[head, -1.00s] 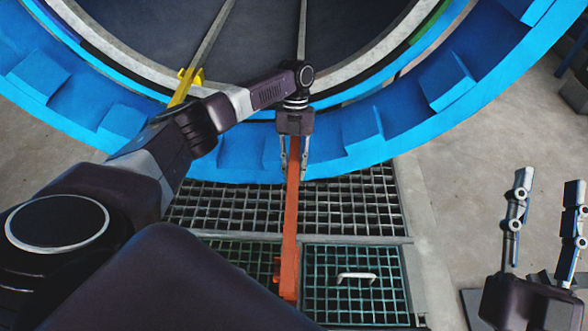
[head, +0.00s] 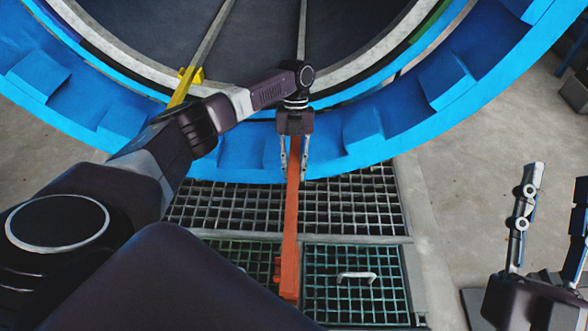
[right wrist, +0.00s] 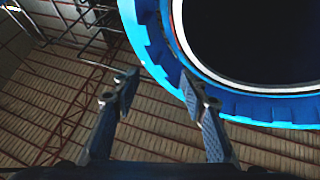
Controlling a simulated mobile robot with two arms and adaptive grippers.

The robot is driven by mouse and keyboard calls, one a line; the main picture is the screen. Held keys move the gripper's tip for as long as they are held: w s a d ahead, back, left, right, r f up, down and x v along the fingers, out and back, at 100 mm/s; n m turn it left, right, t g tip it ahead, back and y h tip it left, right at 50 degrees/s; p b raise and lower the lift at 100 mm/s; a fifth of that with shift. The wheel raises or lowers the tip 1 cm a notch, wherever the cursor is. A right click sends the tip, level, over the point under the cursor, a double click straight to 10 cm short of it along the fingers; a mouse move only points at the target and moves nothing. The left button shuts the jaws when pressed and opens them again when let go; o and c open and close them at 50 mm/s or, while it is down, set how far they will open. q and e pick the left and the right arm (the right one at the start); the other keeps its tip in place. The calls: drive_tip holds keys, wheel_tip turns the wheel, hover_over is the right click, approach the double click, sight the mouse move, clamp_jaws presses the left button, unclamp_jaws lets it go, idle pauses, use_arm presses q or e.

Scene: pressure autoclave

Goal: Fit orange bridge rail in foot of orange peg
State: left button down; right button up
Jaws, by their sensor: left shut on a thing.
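The orange bridge rail (head: 290,230) is a long bar running from my left gripper down the picture over the floor grating. A small orange block sticks out on its left side near the lower end. My left gripper (head: 294,178) is shut on the upper part of the rail, in front of the blue autoclave ring. I cannot make out the orange peg or its foot; my left wrist covers the lower end of the right inner rail (head: 303,30). My right gripper (head: 561,172) is open and empty at the lower right; its spread fingers also show in the right wrist view (right wrist: 160,78).
The blue ring (head: 350,145) of the autoclave mouth fills the top. A yellow bridge piece (head: 181,88) meets the left inner rail (head: 210,35). Grating panels (head: 350,205) lie below, one with a white handle (head: 356,276).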

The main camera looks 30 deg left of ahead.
use_arm(q)
drive_tip(key=shift+s+f, duration=0.1)
use_arm(e)
drive_tip(key=shift+s+r+t, duration=0.2)
drive_tip(key=shift+r+t, duration=0.1)
drive_tip(key=shift+r, duration=0.05)
drive_tip(key=shift+s+r, duration=0.15)
drive_tip(key=shift+r, duration=0.05)
use_arm(q)
drive_tip(key=shift+f+b, duration=0.3)
drive_tip(key=shift+f, duration=0.05)
use_arm(e)
drive_tip(key=shift+s+r+t, duration=0.6)
drive_tip(key=shift+r, duration=0.15)
use_arm(q)
drive_tip(key=shift+f, duration=0.15)
use_arm(e)
drive_tip(key=shift+s+d+r+y, duration=0.15)
drive_tip(key=shift+s+r+y, duration=0.2)
drive_tip(key=shift+s+y, duration=0.15)
drive_tip(key=shift+s+r+t, duration=0.1)
drive_tip(key=shift+r+t, duration=0.05)
drive_tip(key=shift+t, duration=0.15)
